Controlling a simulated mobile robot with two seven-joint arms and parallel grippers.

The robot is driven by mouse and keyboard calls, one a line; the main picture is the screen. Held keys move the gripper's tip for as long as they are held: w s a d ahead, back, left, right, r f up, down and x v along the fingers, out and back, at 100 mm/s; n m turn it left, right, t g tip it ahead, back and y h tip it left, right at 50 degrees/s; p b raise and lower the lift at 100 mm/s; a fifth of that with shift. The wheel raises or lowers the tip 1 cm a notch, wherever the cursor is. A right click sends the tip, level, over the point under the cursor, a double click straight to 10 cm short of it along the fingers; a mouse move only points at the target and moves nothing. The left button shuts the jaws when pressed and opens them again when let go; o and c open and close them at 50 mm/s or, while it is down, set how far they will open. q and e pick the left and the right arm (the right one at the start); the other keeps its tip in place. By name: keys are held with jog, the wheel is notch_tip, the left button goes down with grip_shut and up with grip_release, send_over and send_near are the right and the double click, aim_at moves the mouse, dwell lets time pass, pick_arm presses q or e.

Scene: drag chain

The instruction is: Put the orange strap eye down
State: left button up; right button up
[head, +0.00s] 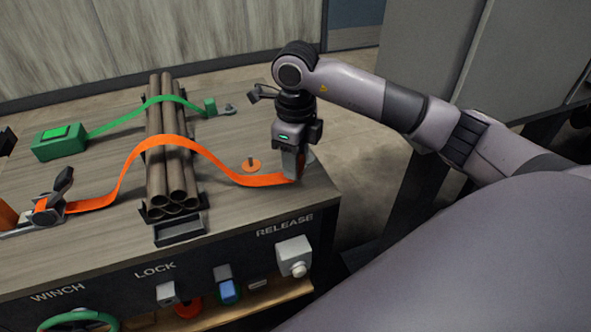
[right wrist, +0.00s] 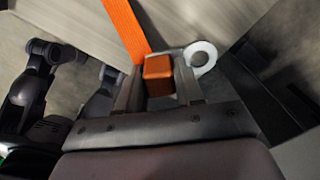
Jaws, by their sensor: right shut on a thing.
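The orange strap (head: 200,151) runs from the ratchet at the left, over the bundle of brown pipes (head: 170,143), to the table's right side. My right gripper (head: 293,175) is shut on the strap's end piece, close to the table's right front corner. In the right wrist view an orange block (right wrist: 158,74) sits between the two fingers, with the strap (right wrist: 126,28) leading up from it. A pale metal ring, the strap eye (right wrist: 201,56), sticks out beside the right finger. Whether the eye touches the table is unclear. My left gripper is not in view.
An orange disc with an upright peg (head: 251,165) is on the table just left of my gripper. A green strap (head: 150,101) crosses the pipes farther back, ending near a metal eye (head: 229,109). A ratchet (head: 50,205) stands at the left. The front panel has LOCK and RELEASE controls (head: 293,257).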

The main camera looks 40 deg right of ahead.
notch_tip(320, 180, down, 3)
jog(key=shift+f, duration=0.1)
jog(key=o, duration=1)
jog(key=shift+f, duration=0.1)
jog(key=shift+o, duration=0.2)
jog(key=shift+r, duration=0.5)
notch_tip(320, 180, up, 11)
jog(key=shift+r, duration=0.2)
